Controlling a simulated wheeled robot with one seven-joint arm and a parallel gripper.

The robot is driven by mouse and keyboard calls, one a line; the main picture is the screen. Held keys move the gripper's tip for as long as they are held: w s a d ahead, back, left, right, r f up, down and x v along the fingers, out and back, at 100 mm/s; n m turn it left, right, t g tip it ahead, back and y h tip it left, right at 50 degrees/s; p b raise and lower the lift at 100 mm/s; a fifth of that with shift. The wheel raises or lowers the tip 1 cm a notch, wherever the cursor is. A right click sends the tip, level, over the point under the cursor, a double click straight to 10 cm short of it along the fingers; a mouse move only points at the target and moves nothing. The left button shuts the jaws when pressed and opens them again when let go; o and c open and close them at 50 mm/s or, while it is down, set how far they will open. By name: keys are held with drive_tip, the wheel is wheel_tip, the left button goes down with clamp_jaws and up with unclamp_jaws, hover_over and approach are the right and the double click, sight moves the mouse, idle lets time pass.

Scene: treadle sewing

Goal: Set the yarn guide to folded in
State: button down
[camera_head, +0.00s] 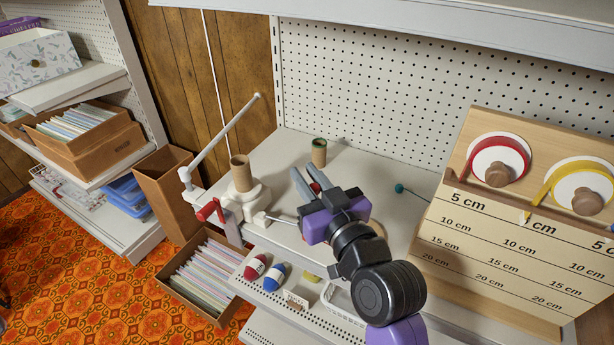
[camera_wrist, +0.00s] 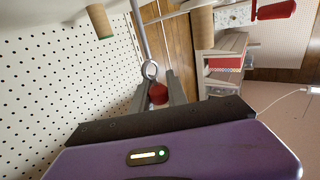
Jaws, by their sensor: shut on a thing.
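A white yarn winder (camera_head: 250,196) is clamped at the left front of the shelf board, with a cardboard tube (camera_head: 240,173) upright on it. A red crank handle (camera_head: 208,211) is at its left. The yarn guide appears to be the thin grey rod (camera_head: 283,219) reaching right from the winder toward my gripper. In the wrist view this rod ends in a ring (camera_wrist: 150,70) with a red knob (camera_wrist: 158,94) by it. My gripper (camera_head: 307,174) is right of the winder, shut on the red knob, which sits between its fingers (camera_wrist: 158,84). The knob is mostly hidden in the head view.
A long white rod (camera_head: 227,133) slants up from the winder's left. A green-banded tube (camera_head: 319,153) stands behind my gripper. A ribbon rack (camera_head: 500,235) stands at right. Red and blue yarn skeins (camera_head: 273,278) lie on the lower shelf. The board behind my gripper is partly clear.

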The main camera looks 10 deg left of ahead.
drive_tip(key=w+n+g+y+b, duration=0.1)
drive_tip(key=b, duration=0.2)
drive_tip(key=w+n+g+y+b, duration=0.1)
drive_tip(key=n+g+y+b, duration=0.1)
drive_tip(key=b, duration=0.1)
drive_tip(key=shift+w+a+f+y+b, duration=0.1)
drive_tip(key=shift+w+a+y+b, duration=0.1)
drive_tip(key=shift+y+b, duration=0.1)
drive_tip(key=c, duration=1.3)
unclamp_jaws()
drive_tip(key=b+v, duration=0.1)
drive_tip(key=v, duration=0.7)
